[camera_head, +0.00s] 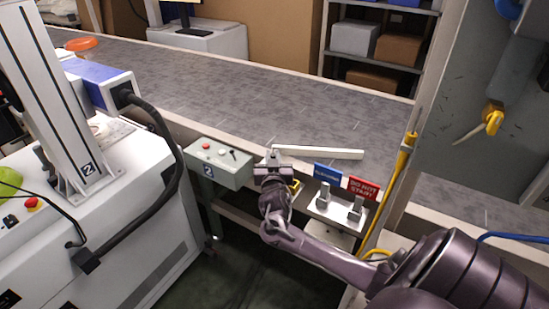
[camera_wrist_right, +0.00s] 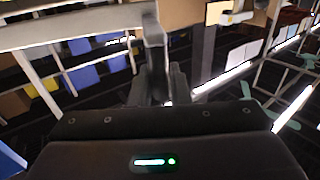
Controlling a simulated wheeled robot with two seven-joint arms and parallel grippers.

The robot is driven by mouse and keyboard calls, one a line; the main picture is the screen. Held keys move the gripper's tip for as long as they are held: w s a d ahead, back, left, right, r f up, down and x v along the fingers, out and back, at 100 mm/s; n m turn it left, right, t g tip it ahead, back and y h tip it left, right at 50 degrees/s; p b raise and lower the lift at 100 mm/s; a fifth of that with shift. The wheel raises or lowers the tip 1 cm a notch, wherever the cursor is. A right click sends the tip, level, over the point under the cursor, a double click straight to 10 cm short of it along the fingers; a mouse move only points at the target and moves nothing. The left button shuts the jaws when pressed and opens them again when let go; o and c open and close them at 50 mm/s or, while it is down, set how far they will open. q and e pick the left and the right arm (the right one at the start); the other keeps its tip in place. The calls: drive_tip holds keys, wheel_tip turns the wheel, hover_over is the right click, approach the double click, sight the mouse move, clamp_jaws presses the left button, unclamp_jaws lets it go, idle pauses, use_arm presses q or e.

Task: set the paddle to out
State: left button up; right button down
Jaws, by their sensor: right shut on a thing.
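The paddle (camera_head: 322,153) is a pale, straight bar. In the head view it extends right from my right gripper, over the near part of the grey conveyor belt (camera_head: 250,95). My right gripper (camera_head: 272,163) is at the bar's left end, by the belt's near edge, and is shut on the paddle's handle. In the wrist view a grey upright piece (camera_wrist_right: 154,40) stands between the fingers, and a pale bar (camera_wrist_right: 75,27) runs left from it. The fingers hide much of the grip. My left gripper is not in view.
A control box (camera_head: 218,165) marked 2 stands left of my right gripper. A bracket with blue and red tags (camera_head: 362,188) is to its right. A yellow pole (camera_head: 395,185) and grey panel stand further right. A white machine (camera_head: 100,210) fills the left.

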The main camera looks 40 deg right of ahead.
drive_tip(key=shift+w+a+r, duration=0.3)
drive_tip(key=shift+w+a, duration=0.05)
drive_tip(key=shift+w+a+f+m+g+h+b, duration=0.15)
drive_tip(key=shift+w+a+m+g+h+b, duration=0.2)
drive_tip(key=shift+b, duration=0.2)
drive_tip(key=w+m+g+h+b, duration=0.1)
drive_tip(key=w+a+m+g+h+b, duration=0.1)
drive_tip(key=g+b, duration=0.1)
drive_tip(key=shift+w+a+h, duration=0.1)
drive_tip(key=shift+w+h, duration=0.15)
drive_tip(key=shift+w, duration=0.15)
drive_tip(key=c, duration=1.6)
unclamp_jaws()
drive_tip(key=shift+w, duration=0.1)
drive_tip(key=shift+o, duration=0.8)
drive_tip(key=shift+w+a, duration=0.1)
drive_tip(key=shift+a, duration=0.05)
